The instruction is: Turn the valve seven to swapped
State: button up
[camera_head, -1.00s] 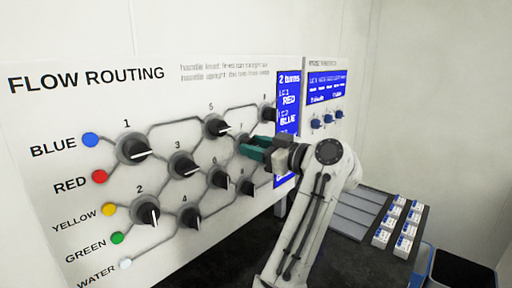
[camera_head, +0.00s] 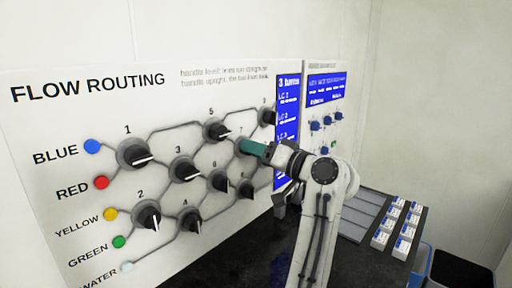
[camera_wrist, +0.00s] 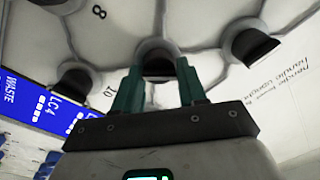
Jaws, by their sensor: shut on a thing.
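The white FLOW ROUTING panel (camera_head: 60,125) carries several numbered black valve knobs joined by grey lines. Valve seven (camera_head: 240,144) is in the right part of the panel in the head view, mostly hidden behind my gripper (camera_head: 252,147). In the wrist view, my gripper (camera_wrist: 158,88) has one teal finger on each side of the dark knob of valve seven (camera_wrist: 157,66) and is shut on it. The handle's exact angle is hard to read. The blue display (camera_head: 288,90) on the panel reads "3 turns" at the top; its lower lines are too small to read.
Valve five (camera_head: 216,130) and valve six (camera_head: 217,180) sit close beside my gripper. A second panel with a blue screen (camera_head: 327,88) and small blue knobs is to the right. A rack of white boxes (camera_head: 389,230) and a blue bin (camera_head: 420,266) stand lower right.

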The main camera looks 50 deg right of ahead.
jog(key=shift+d+f+m+h+p, duration=0.15)
jog(key=shift+m+p, duration=0.9)
jog(key=shift+m, duration=1.1)
jog(key=shift+d+f+m+h+p, duration=0.15)
jog(key=shift+m+p, duration=0.85)
jog(key=shift+m, duration=1.15)
jog(key=shift+a+f, duration=0.1)
jog(key=shift+f, duration=0.05)
jog(key=o, duration=1)
jog(key=shift+r, duration=0.2)
jog(key=s+b, duration=0.2)
jog(key=s, duration=0.9)
jog(key=shift+f, duration=0.35)
